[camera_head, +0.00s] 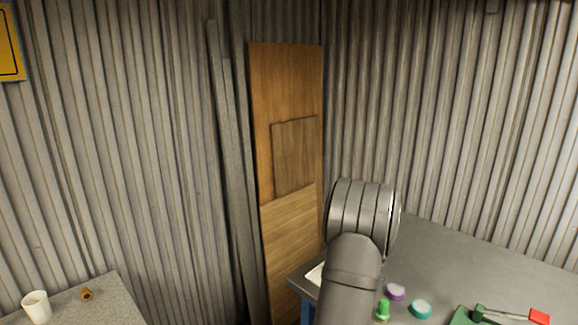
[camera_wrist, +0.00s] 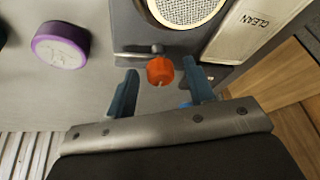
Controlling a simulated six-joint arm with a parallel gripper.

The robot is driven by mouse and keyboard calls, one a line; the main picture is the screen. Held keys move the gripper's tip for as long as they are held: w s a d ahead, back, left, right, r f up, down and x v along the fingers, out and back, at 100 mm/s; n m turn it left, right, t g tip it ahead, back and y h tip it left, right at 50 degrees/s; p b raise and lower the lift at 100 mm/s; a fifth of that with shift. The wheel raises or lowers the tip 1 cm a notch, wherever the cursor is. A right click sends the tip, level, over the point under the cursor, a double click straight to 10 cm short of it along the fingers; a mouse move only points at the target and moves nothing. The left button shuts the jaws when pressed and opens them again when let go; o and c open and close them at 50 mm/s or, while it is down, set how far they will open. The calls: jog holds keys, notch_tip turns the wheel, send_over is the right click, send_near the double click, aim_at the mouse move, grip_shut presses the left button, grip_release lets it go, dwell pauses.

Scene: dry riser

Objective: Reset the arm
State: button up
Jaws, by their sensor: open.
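My gripper (camera_wrist: 160,66) is open in the wrist view, with its two blue fingers apart above the grey table. A small orange-red piece (camera_wrist: 160,71) shows between the fingertips, beside a grey metal bar (camera_wrist: 135,55). Nothing is visibly clamped; I cannot tell whether a finger touches the piece. In the head view my arm reaches over the right-hand table (camera_head: 450,255), and its wrist and gripper are hidden behind my own links.
A purple-sided cap (camera_wrist: 60,46), a round mesh disc (camera_wrist: 187,8) and a white strip marked CLEAN (camera_wrist: 247,32) lie near the gripper. The head view shows a green bottle (camera_head: 383,310), teal cap (camera_head: 421,309) and red-handled item (camera_head: 540,317). Wooden boards (camera_head: 285,90) lean behind.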

jog(key=shift+a+r+m+g+h, duration=0.15)
jog(key=shift+m+h, duration=0.25)
jog(key=shift+m, duration=0.7)
jog(key=shift+a+r+m+g+h, duration=0.15)
jog(key=shift+m+h, duration=0.25)
jog(key=shift+m, duration=0.7)
jog(key=v, duration=1.6)
jog(key=shift+r, duration=0.45)
jog(key=shift+o, duration=0.2)
jog(key=shift+d, duration=0.1)
jog(key=o, duration=1.1)
jog(key=shift+f, duration=0.2)
jog(key=s+a+f+n+t, duration=0.3)
jog(key=s+f+t, duration=0.15)
jog(key=f, duration=0.45)
jog(key=s+a+f+n+t, duration=0.2)
jog(key=s+a+t, duration=0.15)
jog(key=s, duration=0.85)
jog(key=shift+t+h, duration=0.4)
jog(key=x, duration=0.9)
jog(key=shift+w+d+f, duration=0.15)
jog(key=shift+w+d, duration=0.05)
